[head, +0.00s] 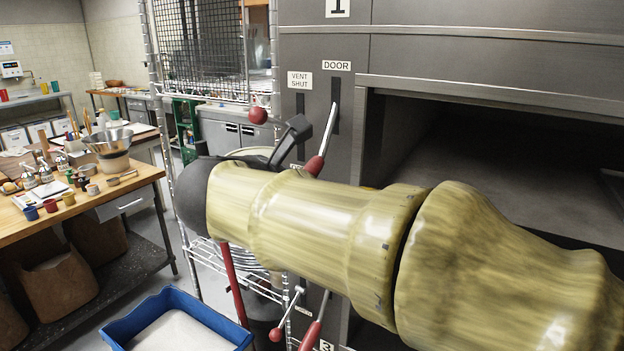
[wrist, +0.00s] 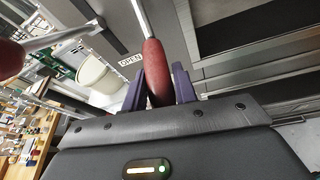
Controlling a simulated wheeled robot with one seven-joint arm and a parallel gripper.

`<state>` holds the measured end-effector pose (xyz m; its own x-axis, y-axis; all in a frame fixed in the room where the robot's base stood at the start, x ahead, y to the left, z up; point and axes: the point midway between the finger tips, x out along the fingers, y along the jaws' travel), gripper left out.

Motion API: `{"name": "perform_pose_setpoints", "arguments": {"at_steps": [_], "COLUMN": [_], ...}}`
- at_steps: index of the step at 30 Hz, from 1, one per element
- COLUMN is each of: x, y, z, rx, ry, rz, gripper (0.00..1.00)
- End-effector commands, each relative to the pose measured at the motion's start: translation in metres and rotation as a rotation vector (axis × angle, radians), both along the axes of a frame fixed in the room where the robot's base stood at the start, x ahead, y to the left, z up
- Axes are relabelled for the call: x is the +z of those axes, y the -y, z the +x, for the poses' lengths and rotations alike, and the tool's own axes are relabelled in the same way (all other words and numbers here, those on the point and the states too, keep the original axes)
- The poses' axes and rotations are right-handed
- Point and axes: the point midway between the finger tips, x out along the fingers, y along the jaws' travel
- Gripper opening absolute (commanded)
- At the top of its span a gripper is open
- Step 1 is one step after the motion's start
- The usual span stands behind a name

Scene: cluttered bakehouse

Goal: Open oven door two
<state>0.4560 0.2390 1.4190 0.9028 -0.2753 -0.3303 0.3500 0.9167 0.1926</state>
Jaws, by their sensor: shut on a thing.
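The grey oven front (head: 450,60) fills the right side of the head view. A plate numbered 1 is at its top edge, and part of a 3 shows at the bottom; no 2 is visible. A metal lever (head: 329,130) with a red grip (wrist: 153,60) rises in the slot under the DOOR label. My gripper (wrist: 158,88) is shut on this red grip, a purple finger on each side. Beside the lever, a dark oven chamber (head: 480,140) stands open to view. My arm hides the panel's lower part and the chamber's lower left.
A vent lever's red knob (head: 258,115) sticks out left of my fingers. Lower levers with red ends (head: 275,335) show under my arm. A wire rack (head: 205,250) and a blue tub (head: 180,318) stand left. A cluttered wooden worktable (head: 90,205) is farther left.

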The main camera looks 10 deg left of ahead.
Motion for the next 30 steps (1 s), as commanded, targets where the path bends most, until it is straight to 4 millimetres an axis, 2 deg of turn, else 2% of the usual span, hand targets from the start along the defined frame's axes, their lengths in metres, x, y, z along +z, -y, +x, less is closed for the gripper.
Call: {"name": "perform_pose_setpoints", "arguments": {"at_steps": [10, 11, 14, 24, 30], "x": [-0.002, -0.002, -0.001, 0.0, 0.007], "y": [0.001, 0.001, 0.001, -0.001, -0.007], "z": [0.001, 0.001, 0.001, -0.002, -0.02], "rx": [-0.005, -0.005, -0.004, 0.001, 0.002], "ry": [-0.004, -0.004, -0.002, 0.0, 0.001], "rz": [0.002, 0.002, 0.002, 0.002, 0.003], "gripper": [0.0, 0.3, 0.49, 0.49, 0.49]}}
